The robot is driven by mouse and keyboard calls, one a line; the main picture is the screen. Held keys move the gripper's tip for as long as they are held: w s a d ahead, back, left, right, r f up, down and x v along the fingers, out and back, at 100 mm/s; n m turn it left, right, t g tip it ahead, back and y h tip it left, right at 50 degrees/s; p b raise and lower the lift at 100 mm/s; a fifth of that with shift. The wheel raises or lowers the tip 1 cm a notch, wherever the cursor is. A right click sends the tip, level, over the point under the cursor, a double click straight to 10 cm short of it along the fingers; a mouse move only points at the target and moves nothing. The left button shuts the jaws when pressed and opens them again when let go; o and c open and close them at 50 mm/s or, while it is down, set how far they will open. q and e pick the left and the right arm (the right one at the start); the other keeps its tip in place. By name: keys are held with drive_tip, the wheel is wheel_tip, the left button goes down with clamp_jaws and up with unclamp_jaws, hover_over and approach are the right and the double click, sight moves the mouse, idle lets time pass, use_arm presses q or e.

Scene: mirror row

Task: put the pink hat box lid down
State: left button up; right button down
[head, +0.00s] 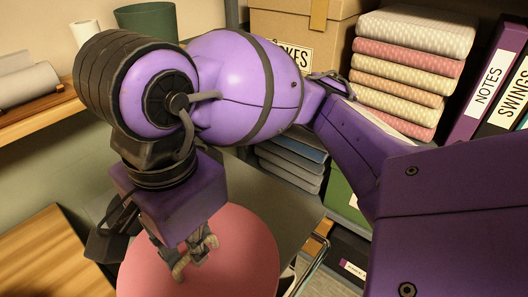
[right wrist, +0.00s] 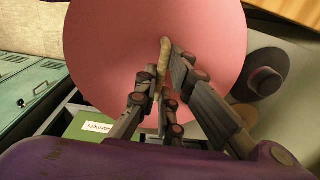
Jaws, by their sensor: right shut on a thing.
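The pink hat box lid (head: 245,250) is a round flat disc at the bottom of the head view, under my right gripper (head: 196,258). In the right wrist view the lid (right wrist: 110,45) fills the upper middle. My right gripper (right wrist: 168,75) is shut on a slim beige handle (right wrist: 164,52) at the middle of the lid. The lid hides what is directly beneath it, so I cannot tell whether it touches anything below. My left gripper is in neither view.
A grey surface (head: 285,200) shows behind the lid. A dark round hat-like thing (right wrist: 265,86) lies right of the lid in the wrist view. Shelves with folded cloths (head: 410,60), a cardboard box (head: 290,25) and binders (head: 485,95) stand behind. A wooden top (head: 40,255) is at left.

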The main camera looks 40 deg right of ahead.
sight(227, 210)
drive_tip(key=shift+w+d+f, duration=0.2)
drive_tip(key=shift+w+d, duration=0.05)
drive_tip(key=shift+d, duration=0.1)
drive_tip(key=w+d+f, duration=0.1)
drive_tip(key=d, duration=0.1)
drive_tip(key=w+d+f, duration=0.1)
drive_tip(key=w+d, duration=0.1)
drive_tip(key=w+d+f, duration=0.1)
drive_tip(key=d, duration=0.1)
drive_tip(key=shift+w+d+f, duration=0.15)
drive_tip(key=shift+f, duration=0.15)
drive_tip(key=w+d+f, duration=0.2)
drive_tip(key=f, duration=0.1)
drive_tip(key=d+f+b, duration=0.1)
drive_tip(key=shift+w+d+f, duration=0.2)
drive_tip(key=shift+w+f, duration=0.2)
drive_tip(key=shift+w+d+f, duration=0.1)
drive_tip(key=shift+d+f, duration=0.05)
drive_tip(key=f, duration=0.4)
drive_tip(key=shift+w+d, duration=0.25)
drive_tip(key=shift+d, duration=0.1)
drive_tip(key=c, duration=1.9)
unclamp_jaws()
